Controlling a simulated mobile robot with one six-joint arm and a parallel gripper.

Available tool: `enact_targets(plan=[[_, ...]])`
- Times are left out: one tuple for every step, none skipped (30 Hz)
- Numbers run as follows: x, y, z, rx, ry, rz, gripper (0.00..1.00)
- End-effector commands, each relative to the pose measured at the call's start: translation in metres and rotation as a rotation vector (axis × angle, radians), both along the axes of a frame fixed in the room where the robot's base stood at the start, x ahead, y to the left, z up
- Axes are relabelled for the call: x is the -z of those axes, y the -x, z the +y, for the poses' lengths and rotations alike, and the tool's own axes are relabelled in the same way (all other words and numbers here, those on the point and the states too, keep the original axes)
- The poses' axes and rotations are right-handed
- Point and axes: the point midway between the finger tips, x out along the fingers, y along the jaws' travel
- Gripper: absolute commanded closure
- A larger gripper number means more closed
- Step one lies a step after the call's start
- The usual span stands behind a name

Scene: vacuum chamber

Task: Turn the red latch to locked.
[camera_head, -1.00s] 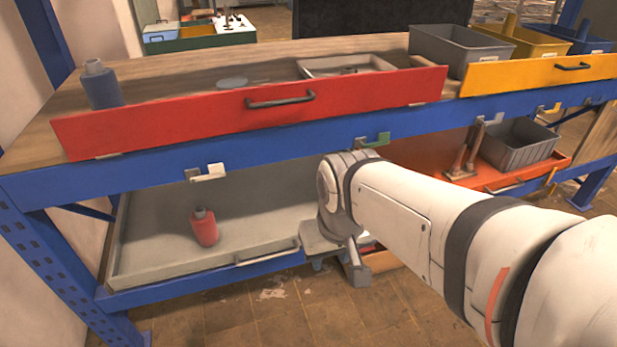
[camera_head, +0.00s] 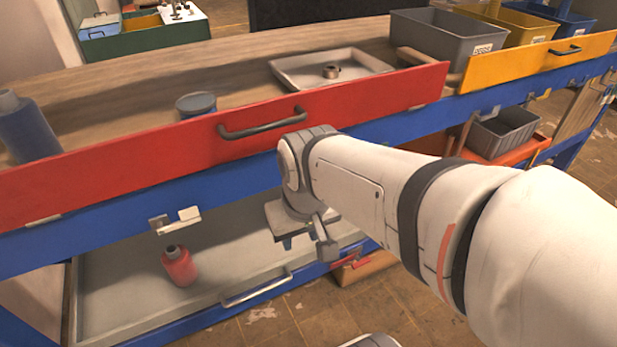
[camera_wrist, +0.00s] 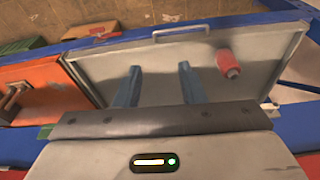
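A small red piece (camera_head: 350,262), which looks like the red latch, shows at the lower blue beam, right of the grey lower tray. It is too small to tell which way its handle is turned. In the wrist view a red patch (camera_wrist: 102,36) by the cardboard box may be the same piece. My gripper (camera_wrist: 160,78) is open and empty, its two blue fingers apart above the grey tray. In the head view the gripper hangs in front of the shelf, up and left of the red piece, largely hidden by my wrist.
The lower grey tray (camera_head: 110,300) holds a red bottle (camera_head: 179,266). A white latch (camera_head: 176,220) sits on the upper beam. A red drawer front (camera_head: 130,155) and a yellow one (camera_head: 510,68) stand above. A cardboard box (camera_head: 362,273) is below the red piece.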

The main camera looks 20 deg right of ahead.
Motion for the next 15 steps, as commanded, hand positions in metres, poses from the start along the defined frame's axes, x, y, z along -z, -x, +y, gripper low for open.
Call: enact_targets(plan=[[0.000, 0.000, 0.000, 0.000, 0.000, 0.000, 0.64], [0.000, 0.000, 0.000, 0.000, 0.000, 0.000, 0.64], [0.000, 0.000, 0.000, 0.000, 0.000, 0.000, 0.64], [0.000, 0.000, 0.000, 0.000, 0.000, 0.000, 0.64], [0.000, 0.000, 0.000, 0.000, 0.000, 0.000, 0.64], [0.000, 0.000, 0.000, 0.000, 0.000, 0.000, 0.64], [0.000, 0.000, 0.000, 0.000, 0.000, 0.000, 0.61], [0.001, 0.000, 0.000, 0.001, -0.001, 0.001, 0.59], [0.003, 0.000, 0.000, 0.007, -0.006, 0.008, 0.55], [0.006, -0.001, 0.000, 0.015, -0.012, 0.017, 0.53], [0.010, -0.001, 0.000, 0.026, -0.023, 0.028, 0.51], [0.018, -0.002, 0.000, 0.046, -0.041, 0.051, 0.47], [0.025, -0.003, -0.003, 0.071, -0.062, 0.074, 0.45], [0.034, -0.004, -0.004, 0.100, -0.085, 0.100, 0.42], [0.047, -0.006, -0.004, 0.142, -0.124, 0.141, 0.39]])
